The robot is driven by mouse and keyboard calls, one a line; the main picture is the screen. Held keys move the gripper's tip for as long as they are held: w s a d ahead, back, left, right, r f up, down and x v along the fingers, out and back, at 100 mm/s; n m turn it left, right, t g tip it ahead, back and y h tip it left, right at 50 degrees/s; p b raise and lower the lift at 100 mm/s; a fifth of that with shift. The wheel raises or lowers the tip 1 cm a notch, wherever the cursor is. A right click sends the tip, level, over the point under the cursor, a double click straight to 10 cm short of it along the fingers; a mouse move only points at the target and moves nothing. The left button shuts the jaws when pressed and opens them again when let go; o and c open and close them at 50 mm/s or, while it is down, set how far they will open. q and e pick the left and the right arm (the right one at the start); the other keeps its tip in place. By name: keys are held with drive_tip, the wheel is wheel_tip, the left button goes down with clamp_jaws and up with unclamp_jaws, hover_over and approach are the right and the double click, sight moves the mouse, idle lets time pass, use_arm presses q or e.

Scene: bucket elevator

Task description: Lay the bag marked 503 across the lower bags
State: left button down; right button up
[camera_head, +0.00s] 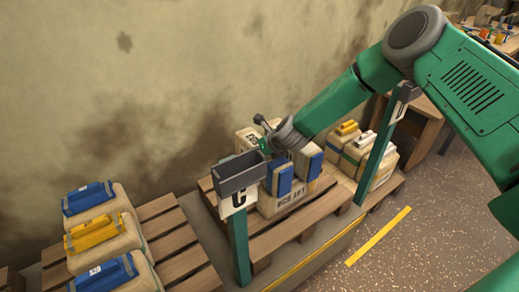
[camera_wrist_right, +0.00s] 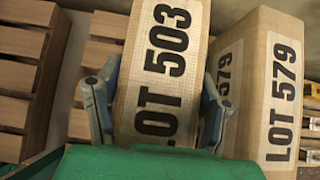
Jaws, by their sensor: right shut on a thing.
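The bag marked LOT 503 (camera_wrist_right: 160,75) fills the middle of the right wrist view, between the two blue-grey fingers of my right gripper (camera_wrist_right: 158,105), which is shut on it. In the head view my right gripper (camera_head: 292,165) is over the middle pallet, pointing down. A pale bag with dark lettering (camera_head: 290,201) shows under it; its full marking is unclear. A bag marked LOT 579 (camera_wrist_right: 283,95) stands beside the held bag, to its right in the wrist view. The gap under the held bag is hidden. My left gripper is out of view.
A post with a C sign and grey box (camera_head: 239,245) stands in front of the middle pallet (camera_head: 310,212). A D post (camera_head: 377,160) is to the right. Several bags with blue and yellow tops (camera_head: 105,235) lie on the left pallet. More bags (camera_head: 368,160) are at right.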

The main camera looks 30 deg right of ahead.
drive_tip(key=shift+w+a+f+b, duration=0.1)
drive_tip(key=shift+f+b, duration=0.2)
drive_tip(key=shift+b, duration=0.2)
idle(0.8)
